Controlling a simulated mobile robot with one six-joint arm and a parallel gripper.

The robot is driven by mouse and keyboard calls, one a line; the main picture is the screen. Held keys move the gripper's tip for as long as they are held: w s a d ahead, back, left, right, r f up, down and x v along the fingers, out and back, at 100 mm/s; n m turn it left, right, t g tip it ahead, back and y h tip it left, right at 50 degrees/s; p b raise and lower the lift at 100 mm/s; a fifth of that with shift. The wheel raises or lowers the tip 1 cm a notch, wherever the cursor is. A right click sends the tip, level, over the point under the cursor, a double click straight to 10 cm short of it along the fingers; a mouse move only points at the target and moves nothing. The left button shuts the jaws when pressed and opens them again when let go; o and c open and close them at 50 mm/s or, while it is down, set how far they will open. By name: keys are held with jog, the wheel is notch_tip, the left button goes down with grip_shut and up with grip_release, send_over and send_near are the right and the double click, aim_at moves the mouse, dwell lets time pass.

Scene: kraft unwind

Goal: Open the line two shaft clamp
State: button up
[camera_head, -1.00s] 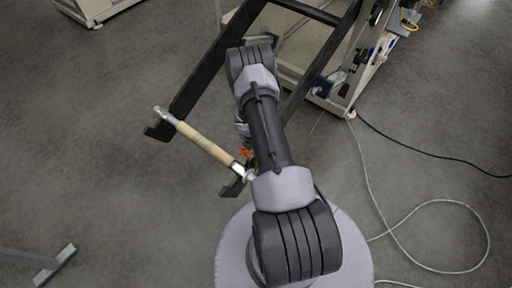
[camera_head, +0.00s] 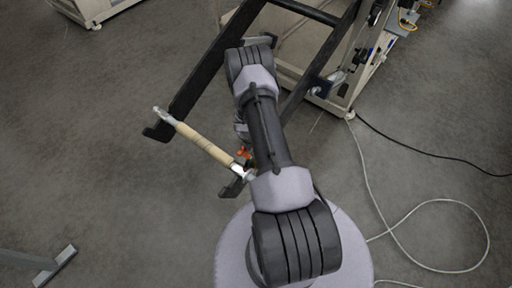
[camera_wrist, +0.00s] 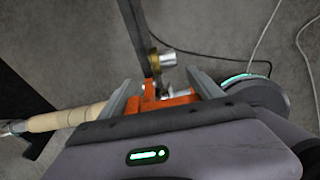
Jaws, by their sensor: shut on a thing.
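My gripper (camera_wrist: 160,82) has its two grey fingers on either side of an orange clamp part (camera_wrist: 160,103) and is shut on it. A small piece of orange also shows in the head view (camera_head: 243,152), beside my arm and near the shaft end. The shaft with a tan core (camera_head: 204,144) lies across the black frame arms, its near silver end close to the orange part. The core also shows at the left of the wrist view (camera_wrist: 65,118). A brass and silver fitting (camera_wrist: 162,60) stands just beyond the fingers. I cannot tell whether the clamp is open.
The black frame arm (camera_head: 205,80) runs back to a beige machine (camera_head: 330,98). A pale cable (camera_head: 372,190) loops on the floor at the right, with a black cable (camera_head: 430,155) behind. A grey metal foot (camera_head: 55,265) is at lower left. Floor at left is clear.

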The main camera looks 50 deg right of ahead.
jog(key=shift+s+a+f, duration=0.15)
jog(key=o, duration=2.1)
jog(key=p+v, duration=0.6)
jog(key=v, duration=1.1)
jog(key=shift+r, duration=0.25)
